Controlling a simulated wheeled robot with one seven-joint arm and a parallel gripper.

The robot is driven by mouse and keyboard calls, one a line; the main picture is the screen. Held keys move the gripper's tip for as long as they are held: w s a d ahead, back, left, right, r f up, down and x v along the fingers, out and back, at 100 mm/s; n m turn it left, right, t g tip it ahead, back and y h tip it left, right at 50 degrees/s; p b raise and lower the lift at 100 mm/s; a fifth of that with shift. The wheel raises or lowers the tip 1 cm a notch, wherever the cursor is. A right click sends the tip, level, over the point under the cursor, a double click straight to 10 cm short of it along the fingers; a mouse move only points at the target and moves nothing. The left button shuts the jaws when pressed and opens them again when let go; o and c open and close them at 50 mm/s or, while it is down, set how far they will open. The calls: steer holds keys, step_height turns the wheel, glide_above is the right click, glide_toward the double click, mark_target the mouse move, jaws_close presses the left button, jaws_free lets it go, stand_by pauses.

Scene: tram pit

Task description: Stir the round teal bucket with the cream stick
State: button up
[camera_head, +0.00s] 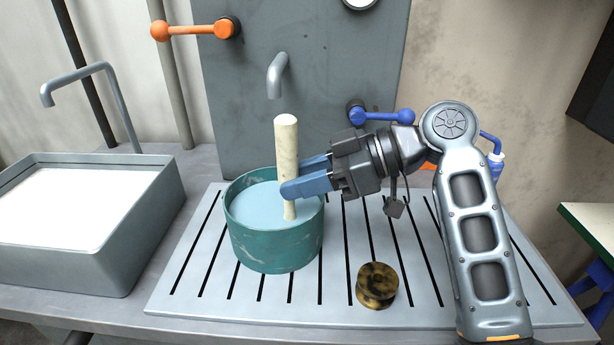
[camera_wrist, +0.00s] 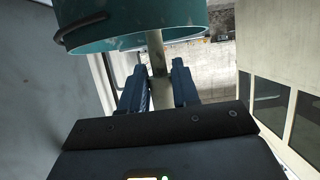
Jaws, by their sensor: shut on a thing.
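The round teal bucket (camera_head: 275,246) stands on the slatted drainboard in the head view, with pale blue liquid inside. The cream stick (camera_head: 287,148) stands nearly upright, with its lower end in the bucket at the liquid. My gripper (camera_head: 303,184) comes from the right and is shut on the stick, with its blue fingers over the bucket's opening. In the wrist view the bucket (camera_wrist: 120,28) fills the top, and the stick (camera_wrist: 157,58) runs between the two fingers of my gripper (camera_wrist: 159,88). The stick's lower tip is hidden.
A grey sink (camera_head: 150,235) with a white inside is at the left. A dark yellow-brown round piece (camera_head: 377,285) lies on the drainboard (camera_head: 335,290) right of the bucket. A grey spout (camera_head: 276,76) hangs above the stick. Orange (camera_head: 193,30) and blue (camera_head: 378,116) handles are on the back panel.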

steer(key=a, duration=0.1)
steer(key=s+a, duration=0.1)
steer(key=a, duration=0.2)
steer(key=shift+s+a, duration=0.3)
steer(key=shift+a, duration=0.05)
steer(key=shift+d, duration=0.1)
steer(key=d, duration=0.1)
steer(key=w+d, duration=0.1)
steer(key=d, duration=0.1)
steer(key=w+d, duration=0.1)
steer(key=d, duration=0.1)
steer(key=shift+d+b, duration=0.25)
steer(key=shift+b, duration=0.05)
steer(key=shift+s, duration=0.1)
steer(key=a, duration=0.2)
steer(key=s+a, duration=0.1)
steer(key=a, duration=0.2)
steer(key=shift+s+a, duration=0.35)
steer(key=shift+s, duration=0.05)
steer(key=shift+r, duration=0.1)
stand_by(0.3)
